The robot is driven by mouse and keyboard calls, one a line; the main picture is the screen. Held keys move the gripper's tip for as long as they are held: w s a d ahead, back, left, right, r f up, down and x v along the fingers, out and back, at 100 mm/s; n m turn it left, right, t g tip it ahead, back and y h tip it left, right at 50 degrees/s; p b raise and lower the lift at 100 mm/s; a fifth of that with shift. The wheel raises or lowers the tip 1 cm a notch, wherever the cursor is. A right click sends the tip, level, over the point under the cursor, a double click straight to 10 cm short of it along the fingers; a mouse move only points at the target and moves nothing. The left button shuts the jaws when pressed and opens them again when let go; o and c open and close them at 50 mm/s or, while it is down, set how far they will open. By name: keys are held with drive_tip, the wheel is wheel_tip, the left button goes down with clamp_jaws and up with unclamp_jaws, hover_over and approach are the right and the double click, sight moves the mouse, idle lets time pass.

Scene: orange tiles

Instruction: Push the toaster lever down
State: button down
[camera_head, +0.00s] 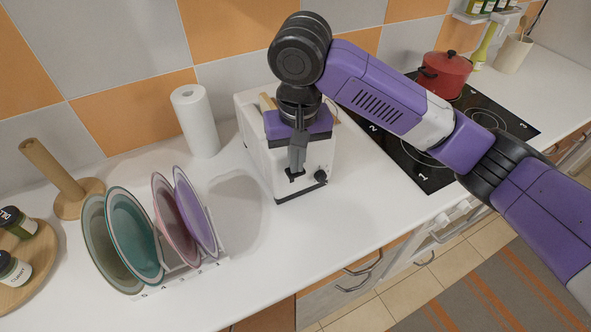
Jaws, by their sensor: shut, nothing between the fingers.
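The white toaster (257,151) stands on the counter near the middle of the head view, with bread showing at its top left. Its dark lever (295,176) is on the front face, low down, with a black knob (320,177) to its right. My gripper (297,165) is shut and empty, pointing down in front of the toaster's front face. Its fingertips appear just above the lever; I cannot tell whether they touch it. My wrist and gripper hide much of the toaster's top and upper front.
A dish rack (190,270) with several plates stands left of the toaster. A paper towel roll (196,121) stands behind it. A black cooktop (421,168) with a red pot (445,75) is to the right. The white counter (300,235) is clear in front of the toaster.

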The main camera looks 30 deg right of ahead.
sight(296, 177)
drive_tip(key=shift+f+b, duration=1)
drive_tip(key=shift+f, duration=1.6)
drive_tip(key=shift+r, duration=0.1)
drive_tip(key=s+p, duration=0.2)
drive_tip(key=s+r+p, duration=0.1)
drive_tip(key=shift+a, duration=0.35)
drive_tip(key=shift+r, duration=0.1)
wheel_tip(296, 177, up, 8)
drive_tip(key=p, duration=0.1)
drive_tip(key=shift+s+f, duration=0.25)
drive_tip(key=shift+s, duration=0.1)
drive_tip(key=shift+a, duration=0.1)
